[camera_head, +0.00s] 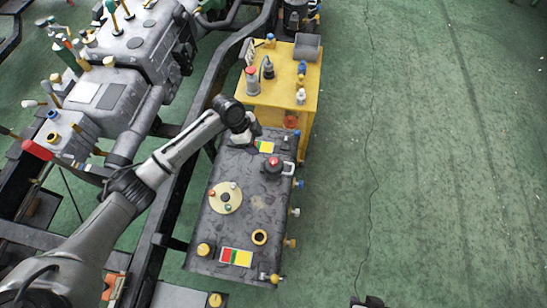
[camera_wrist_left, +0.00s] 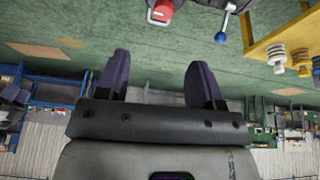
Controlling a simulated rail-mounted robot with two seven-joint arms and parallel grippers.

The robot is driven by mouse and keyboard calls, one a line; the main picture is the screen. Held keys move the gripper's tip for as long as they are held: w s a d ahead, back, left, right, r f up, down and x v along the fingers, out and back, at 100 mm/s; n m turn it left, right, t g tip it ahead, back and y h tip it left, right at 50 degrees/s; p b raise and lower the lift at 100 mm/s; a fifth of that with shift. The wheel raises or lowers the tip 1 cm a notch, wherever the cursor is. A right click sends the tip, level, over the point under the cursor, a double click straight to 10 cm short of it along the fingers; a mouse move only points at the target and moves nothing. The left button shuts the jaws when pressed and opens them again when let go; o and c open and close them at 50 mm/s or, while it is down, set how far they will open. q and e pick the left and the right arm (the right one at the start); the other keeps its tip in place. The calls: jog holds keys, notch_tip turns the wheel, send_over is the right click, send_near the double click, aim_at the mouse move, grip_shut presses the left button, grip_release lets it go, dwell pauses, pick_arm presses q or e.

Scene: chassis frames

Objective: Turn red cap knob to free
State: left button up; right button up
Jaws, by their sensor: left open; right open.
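A red cap knob (camera_head: 273,163) stands on a black base on top of the dark tank (camera_head: 210,238) in the head view. A red cap (camera_wrist_left: 162,11) shows at the top edge of the left wrist view; I cannot tell for sure that it is the same one. My left gripper (camera_head: 250,134) is just above and left of the knob in the head view, apart from it. In the left wrist view its two fingers (camera_wrist_left: 161,78) are spread with nothing between them. My right gripper (camera_head: 368,301) shows only as a dark tip at the bottom edge, away from the tank.
A yellow box (camera_head: 275,90) with a red-topped cylinder (camera_head: 252,80) stands beyond the tank. A blue ball lever (camera_wrist_left: 221,37) shows in the left wrist view. Small fittings stick out of the tank's right side. The green floor (camera_head: 430,150) to the right is clear.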

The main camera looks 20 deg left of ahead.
aim_at(273, 160)
pick_arm(q)
jog(key=b+x, duration=0.1)
jog(key=x, duration=0.8)
jog(key=b+x, duration=0.1)
jog(key=x, duration=0.3)
jog(key=shift+w+f+b, duration=0.3)
jog(key=shift+w, duration=0.05)
